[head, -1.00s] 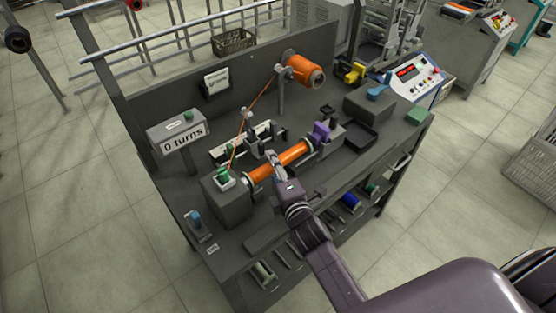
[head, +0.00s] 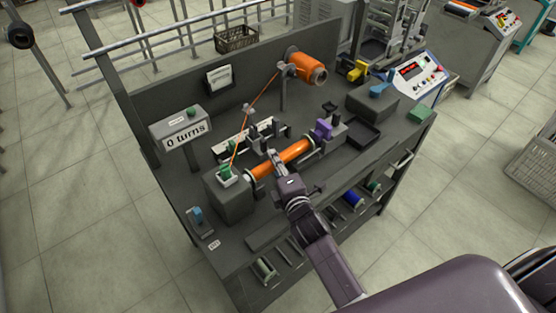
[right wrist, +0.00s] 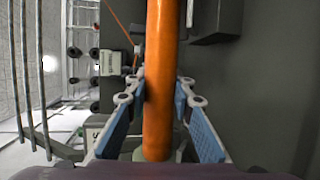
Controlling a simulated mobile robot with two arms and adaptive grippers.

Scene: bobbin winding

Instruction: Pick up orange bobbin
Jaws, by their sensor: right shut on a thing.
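The orange bobbin (head: 296,151) lies level in the winder between the grey block with the green part (head: 228,191) and the purple part (head: 322,129). In the head view my right gripper (head: 276,160) reaches it from the front, about mid-length. In the right wrist view the bobbin (right wrist: 159,90) runs between the two blue-padded fingers (right wrist: 161,97) of this gripper, one on each side; it is shut on the bobbin. The underside of the bobbin is hidden. My left gripper is not in view.
An orange thread runs from the supply spool (head: 306,68) over a guide to the green part. A black tray (head: 357,134) and a control panel (head: 414,72) are at right. Spare bobbins lie on the shelf below.

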